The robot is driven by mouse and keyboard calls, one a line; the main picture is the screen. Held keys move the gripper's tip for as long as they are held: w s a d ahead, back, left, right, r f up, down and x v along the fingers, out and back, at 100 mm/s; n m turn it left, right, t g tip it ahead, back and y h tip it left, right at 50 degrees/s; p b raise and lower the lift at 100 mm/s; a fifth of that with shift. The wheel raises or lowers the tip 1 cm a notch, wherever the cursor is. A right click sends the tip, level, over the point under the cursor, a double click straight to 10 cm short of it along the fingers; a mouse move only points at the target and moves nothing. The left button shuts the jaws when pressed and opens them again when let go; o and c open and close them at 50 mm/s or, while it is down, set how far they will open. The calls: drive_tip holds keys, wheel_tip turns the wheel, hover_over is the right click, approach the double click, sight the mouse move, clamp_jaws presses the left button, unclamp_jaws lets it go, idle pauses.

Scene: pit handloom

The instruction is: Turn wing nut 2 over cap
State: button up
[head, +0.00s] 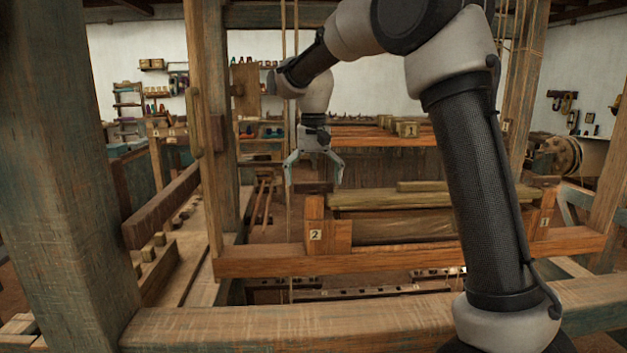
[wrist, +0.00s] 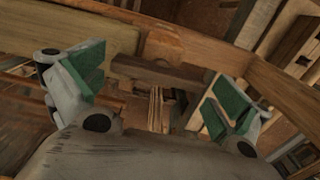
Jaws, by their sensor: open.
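A wooden block labelled 2 (head: 315,236) stands on the reddish-brown crossbeam (head: 430,254), with a taller upright piece at its left part. I cannot make out a separate wing nut or cap there. My gripper (head: 314,182) hangs pointing down above and behind this block, apart from it, with its jaws spread and empty. In the wrist view the two green-padded fingers (wrist: 155,90) are wide apart. A pale wooden beam (wrist: 205,55) with a brown rounded block on it crosses beyond them, and a dark bar lies below it.
A block labelled 1 (head: 544,222) stands at the crossbeam's right end. A thick wooden post (head: 208,130) rises left of my gripper. A front beam (head: 250,325) crosses the foreground. A wooden roller (head: 400,226) lies behind the crossbeam. Thin cords hang beside my gripper.

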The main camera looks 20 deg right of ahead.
wheel_tip(320, 180, up, 12)
idle(0.4)
wheel_tip(320, 180, down, 5)
drive_tip(key=shift+w+r+n, duration=0.1)
drive_tip(key=shift+n, duration=0.9)
drive_tip(key=shift+s+d+f+n, duration=0.15)
drive_tip(key=shift+s+d+f, duration=0.2)
drive_tip(key=shift+s, duration=0.25)
drive_tip(key=shift+s+d+f+n, duration=0.15)
drive_tip(key=shift+s+d+f, duration=0.05)
drive_tip(key=shift+s+f, duration=0.3)
drive_tip(key=s+d+f+t, duration=0.1)
drive_tip(key=s+d, duration=0.3)
drive_tip(key=s, duration=0.6)
drive_tip(key=s+d+f+t, duration=0.2)
drive_tip(key=s+d, duration=0.3)
drive_tip(key=s, duration=0.5)
drive_tip(key=s+d+f+t, duration=0.1)
drive_tip(key=s+d+f, duration=0.2)
drive_tip(key=s, duration=0.8)
drive_tip(key=shift+d, duration=0.85)
